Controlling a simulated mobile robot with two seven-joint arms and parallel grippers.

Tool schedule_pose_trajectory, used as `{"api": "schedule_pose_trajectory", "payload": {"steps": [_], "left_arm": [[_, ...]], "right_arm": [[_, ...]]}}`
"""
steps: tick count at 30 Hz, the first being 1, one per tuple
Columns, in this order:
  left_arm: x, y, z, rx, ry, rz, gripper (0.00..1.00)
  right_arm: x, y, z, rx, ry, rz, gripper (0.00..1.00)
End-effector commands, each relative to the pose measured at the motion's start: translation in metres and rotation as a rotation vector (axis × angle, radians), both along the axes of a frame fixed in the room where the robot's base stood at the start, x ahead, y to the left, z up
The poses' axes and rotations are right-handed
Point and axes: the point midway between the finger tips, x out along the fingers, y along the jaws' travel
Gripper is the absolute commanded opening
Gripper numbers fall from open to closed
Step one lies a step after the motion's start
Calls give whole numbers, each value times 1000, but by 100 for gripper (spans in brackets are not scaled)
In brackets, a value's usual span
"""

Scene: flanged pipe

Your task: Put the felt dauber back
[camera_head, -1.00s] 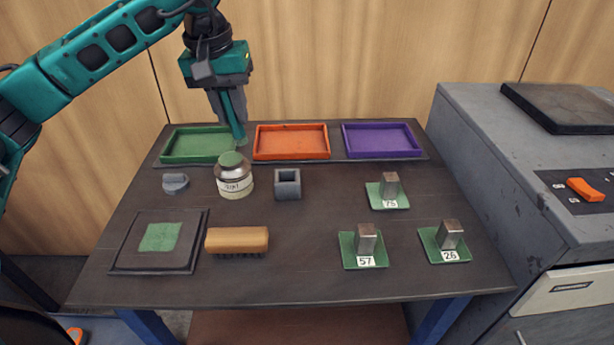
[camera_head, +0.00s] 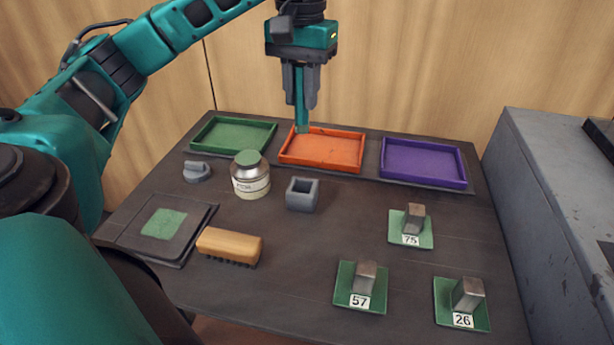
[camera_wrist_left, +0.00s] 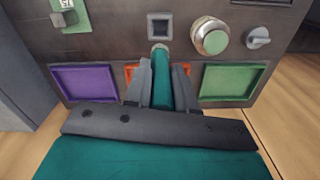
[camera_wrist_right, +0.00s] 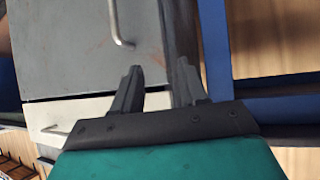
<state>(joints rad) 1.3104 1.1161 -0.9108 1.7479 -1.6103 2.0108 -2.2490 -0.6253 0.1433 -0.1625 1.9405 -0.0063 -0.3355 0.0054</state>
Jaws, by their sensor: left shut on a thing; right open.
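My left gripper (camera_head: 301,88) is shut on the felt dauber (camera_head: 300,112), a teal stick with a pale tip pointing down. It hangs upright in front of the orange tray (camera_head: 340,152), near that tray's left end. The dauber also shows between the jaws in the left wrist view (camera_wrist_left: 161,75). A grey square holder (camera_head: 302,195) with an open top stands on the table, nearer than the trays. A jar (camera_head: 250,180) with a green top and a label stands left of it. My right gripper (camera_wrist_right: 155,90) is open and empty, away from the table top.
A green tray (camera_head: 233,136) and a purple tray (camera_head: 423,163) flank the orange one. A grey knob-like piece (camera_head: 196,171), a brush (camera_head: 229,246) and a pad with a green square (camera_head: 164,224) lie left. Metal blocks stand on green numbered plates (camera_head: 410,238). A grey cabinet (camera_head: 555,200) stands right.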

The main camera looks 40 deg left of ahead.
Motion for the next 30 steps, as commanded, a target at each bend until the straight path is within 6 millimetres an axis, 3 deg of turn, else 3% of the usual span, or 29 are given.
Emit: {"api": "schedule_pose_trajectory", "payload": {"steps": [1, 5, 12, 30], "left_arm": [[-1, -1, -26, -1, 7, -2, 0], [-1, -1, -59, -2, 6, -1, 0], [-1, 0, -107, 1, 3, 0, 0], [0, 0, -167, 0, 0, 0, 0]], "right_arm": [[0, 0, -17, 2, 2, 0, 43], [-2, 3, -36, 6, 21, 1, 43], [6, 16, -22, 32, -1, 17, 43], [7, 14, -27, 24, 7, 23, 43]]}}
